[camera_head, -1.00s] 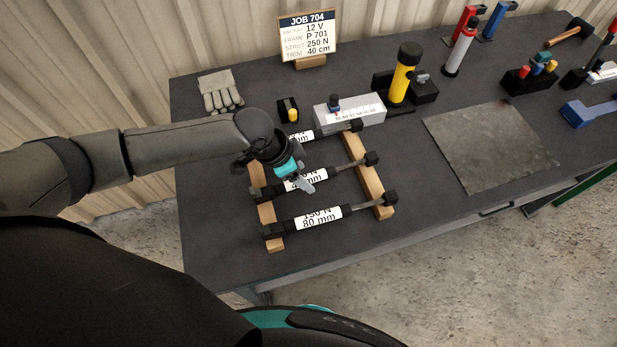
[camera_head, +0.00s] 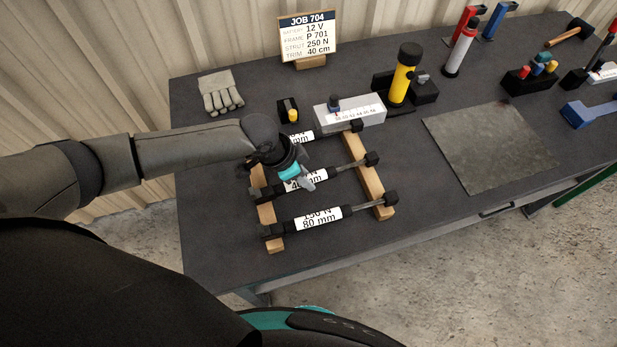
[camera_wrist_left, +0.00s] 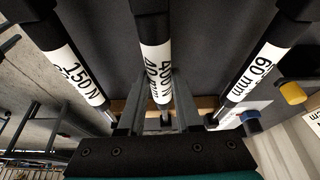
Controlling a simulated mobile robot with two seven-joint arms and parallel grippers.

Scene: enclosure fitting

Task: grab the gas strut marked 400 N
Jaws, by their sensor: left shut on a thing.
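The gas strut marked 400 N (camera_wrist_left: 154,68) is the middle one of three in the left wrist view, its white label reading 400 N and apparently 40 mm. In the head view this middle strut (camera_head: 343,169) lies across two wooden rails, its label partly covered by my gripper. My left gripper (camera_head: 303,182) is over its label end; in the left wrist view its fingers (camera_wrist_left: 155,122) stand on both sides of the strut, shut on it. My right gripper is not in view.
A strut marked 150 N, 80 mm (camera_head: 319,218) lies in front on the rails (camera_head: 368,176); another, marked 60 mm (camera_wrist_left: 255,72), lies behind. A grey block (camera_head: 350,113) and yellow cylinder (camera_head: 403,75) stand at the back. A metal mat (camera_head: 490,148) lies right.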

